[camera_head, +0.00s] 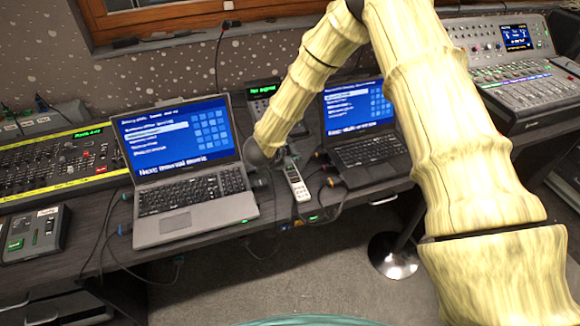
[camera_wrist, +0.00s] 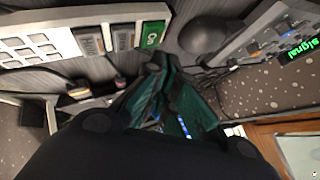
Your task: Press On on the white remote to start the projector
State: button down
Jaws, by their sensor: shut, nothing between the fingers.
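The white remote (camera_head: 298,183) lies on the desk between the two laptops in the head view. In the wrist view the white remote (camera_wrist: 66,42) fills the upper left, with pale square keys and darker keys towards its right end. I cannot tell whether the tips touch the key. In the head view my fingers are hard to make out beyond the arm's end.
A left laptop (camera_head: 190,202) and a right laptop (camera_head: 368,152) flank the remote. A display unit (camera_head: 263,90) with green text stands behind. A dark dome (camera_wrist: 212,38) is close to the fingers. Mixers (camera_head: 60,165) stand at the left, another console (camera_head: 528,90) at the right. Cables cross the desk.

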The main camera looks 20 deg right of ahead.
aim_at(292, 168)
jog(key=shift+r+p, duration=1.6)
jog(key=shift+r, duration=0.85)
jog(key=shift+f, duration=0.1)
